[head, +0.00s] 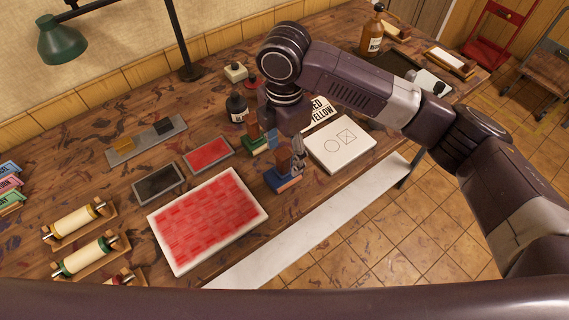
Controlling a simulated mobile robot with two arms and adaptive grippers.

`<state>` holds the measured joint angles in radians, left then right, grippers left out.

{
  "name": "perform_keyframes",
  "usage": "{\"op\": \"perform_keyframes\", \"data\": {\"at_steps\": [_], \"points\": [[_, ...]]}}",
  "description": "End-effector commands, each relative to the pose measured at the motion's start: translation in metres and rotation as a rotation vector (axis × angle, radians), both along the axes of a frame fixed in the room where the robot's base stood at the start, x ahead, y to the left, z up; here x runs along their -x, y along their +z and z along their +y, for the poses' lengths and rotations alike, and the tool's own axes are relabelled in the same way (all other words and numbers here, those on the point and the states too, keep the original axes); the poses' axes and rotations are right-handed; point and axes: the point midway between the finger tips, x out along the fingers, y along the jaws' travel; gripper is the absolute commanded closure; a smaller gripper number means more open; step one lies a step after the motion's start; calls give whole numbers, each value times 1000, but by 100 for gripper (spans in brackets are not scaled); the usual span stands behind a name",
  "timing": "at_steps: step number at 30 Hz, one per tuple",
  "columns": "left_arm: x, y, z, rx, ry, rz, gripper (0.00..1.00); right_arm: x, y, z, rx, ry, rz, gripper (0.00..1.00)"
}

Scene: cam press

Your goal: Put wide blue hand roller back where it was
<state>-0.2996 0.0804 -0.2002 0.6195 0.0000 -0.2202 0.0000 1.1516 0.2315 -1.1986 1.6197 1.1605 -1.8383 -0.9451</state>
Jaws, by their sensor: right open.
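I cannot make out a wide blue hand roller for certain. A blue-based block with a brown upper part (286,183) stands on the table directly below my right gripper (286,150). The gripper points down, open, with its fingers around or just in front of the brown part; whether they touch it I cannot tell. Cream rollers with yellow ends (80,220) and green ends (90,257) lie in wooden cradles at the left; a red-ended one (124,280) is partly hidden by a dark bar along the bottom. My left gripper is not in view.
A green-based block (254,146) stands behind the right gripper. A red-inked slab (208,220) lies left of it, a white marked plate (341,146) right. A pale strip (310,232) runs along the table's front edge.

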Motion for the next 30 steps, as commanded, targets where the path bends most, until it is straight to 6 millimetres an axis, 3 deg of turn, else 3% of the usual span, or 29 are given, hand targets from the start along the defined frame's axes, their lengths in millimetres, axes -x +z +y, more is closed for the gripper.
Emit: {"op": "perform_keyframes", "data": {"at_steps": [6,12,30], "points": [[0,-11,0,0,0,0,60,-1,42,0,-1,0,-3,42],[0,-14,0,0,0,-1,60,0,62,1,-1,-1,-1,42],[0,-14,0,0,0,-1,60,0,65,0,1,-1,1,42]]}}
